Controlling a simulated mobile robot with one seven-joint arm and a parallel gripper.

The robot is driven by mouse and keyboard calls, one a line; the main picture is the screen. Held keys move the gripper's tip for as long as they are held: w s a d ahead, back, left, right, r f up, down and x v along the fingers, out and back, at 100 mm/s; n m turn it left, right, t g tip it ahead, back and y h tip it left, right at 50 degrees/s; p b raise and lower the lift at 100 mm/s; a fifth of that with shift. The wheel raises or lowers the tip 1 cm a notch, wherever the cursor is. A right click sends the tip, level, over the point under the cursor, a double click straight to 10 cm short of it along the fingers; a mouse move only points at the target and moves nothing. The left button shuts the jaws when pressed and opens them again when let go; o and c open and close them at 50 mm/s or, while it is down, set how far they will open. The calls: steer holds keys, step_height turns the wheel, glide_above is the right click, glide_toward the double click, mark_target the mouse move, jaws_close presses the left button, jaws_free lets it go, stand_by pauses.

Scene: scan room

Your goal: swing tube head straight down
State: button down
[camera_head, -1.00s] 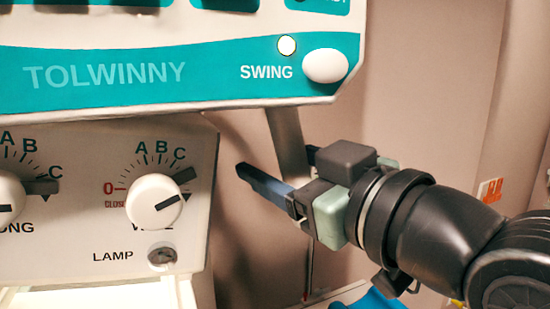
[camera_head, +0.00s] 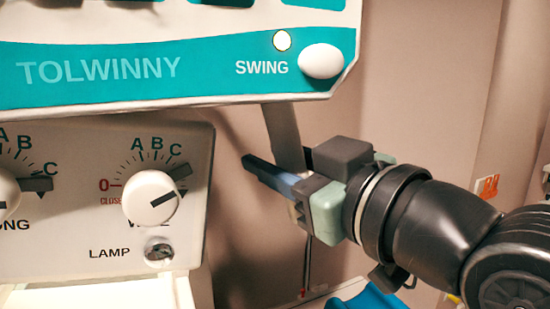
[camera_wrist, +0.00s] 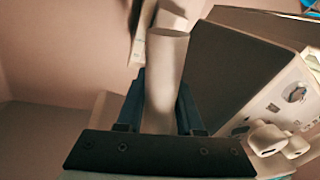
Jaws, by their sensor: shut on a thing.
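A white and teal panel (camera_head: 190,75) marked TOLWINNY fills the upper left of the head view. A SWING button (camera_head: 321,61) and a small pale round light (camera_head: 282,40) sit at its right end. A grey bar (camera_head: 283,130) slants down from below the panel's right end. My gripper (camera_head: 280,167) is shut on this bar, coming from the right, with one blue-grey finger in front. In the wrist view, the pale cylindrical bar (camera_wrist: 163,82) stands between both fingers (camera_wrist: 161,110). I cannot tell which part is the tube head.
A cream control box (camera_head: 75,230) with knobs and a LAMP switch (camera_head: 159,252) hangs below the panel, left of my gripper. A blue object (camera_head: 370,303) lies at the bottom. The beige wall (camera_head: 420,70) is behind. Free room shows between the box and my gripper.

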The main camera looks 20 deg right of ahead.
stand_by(0.7)
steer(key=d+r+n, duration=0.2)
steer(key=d+r, duration=0.1)
stand_by(0.3)
steer(key=c, duration=0.6)
jaws_free()
steer(key=shift+f, duration=0.1)
steer(key=shift+o, duration=0.2)
steer(key=b+v, duration=0.1)
steer(key=v, duration=1.2)
steer(key=shift+r, duration=0.25)
